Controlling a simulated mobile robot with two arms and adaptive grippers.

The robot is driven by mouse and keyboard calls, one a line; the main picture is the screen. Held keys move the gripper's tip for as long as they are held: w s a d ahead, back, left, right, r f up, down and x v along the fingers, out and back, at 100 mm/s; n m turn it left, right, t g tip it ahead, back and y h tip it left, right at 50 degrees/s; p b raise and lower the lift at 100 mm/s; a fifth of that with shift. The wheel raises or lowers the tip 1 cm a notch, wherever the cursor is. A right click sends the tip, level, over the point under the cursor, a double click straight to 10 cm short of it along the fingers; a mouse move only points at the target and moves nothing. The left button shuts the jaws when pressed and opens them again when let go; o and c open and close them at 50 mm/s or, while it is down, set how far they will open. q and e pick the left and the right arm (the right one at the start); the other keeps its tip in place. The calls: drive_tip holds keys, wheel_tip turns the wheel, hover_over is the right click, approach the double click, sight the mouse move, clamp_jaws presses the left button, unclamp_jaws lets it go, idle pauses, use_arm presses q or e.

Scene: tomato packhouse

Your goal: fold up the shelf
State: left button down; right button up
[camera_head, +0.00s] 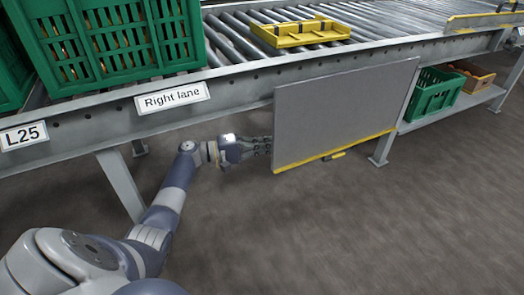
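The shelf (345,115) is a flat grey panel with a yellow strip along its lower edge. It hangs down along the near side of the roller conveyor (230,88). A small yellow piece (335,155) sticks out at its lower edge. My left gripper (266,146) is low beside the panel's left edge, under the conveyor frame. Its fingertips are small and lie close to that edge, perhaps partly behind it. I cannot tell whether they touch the panel or how far apart they are. My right gripper is not in view.
Green crates (110,40) stand on the conveyor at upper left, and a yellow tray (300,32) lies on the rollers. A conveyor leg (122,182) stands left of my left arm, another (383,150) right of the panel. The floor in front is clear.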

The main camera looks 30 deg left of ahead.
use_arm(q)
drive_tip(key=w+d+b, duration=0.2)
drive_tip(key=d+b, duration=0.2)
drive_tip(key=d, duration=0.3)
drive_tip(key=shift+s+d, duration=0.1)
idle(0.4)
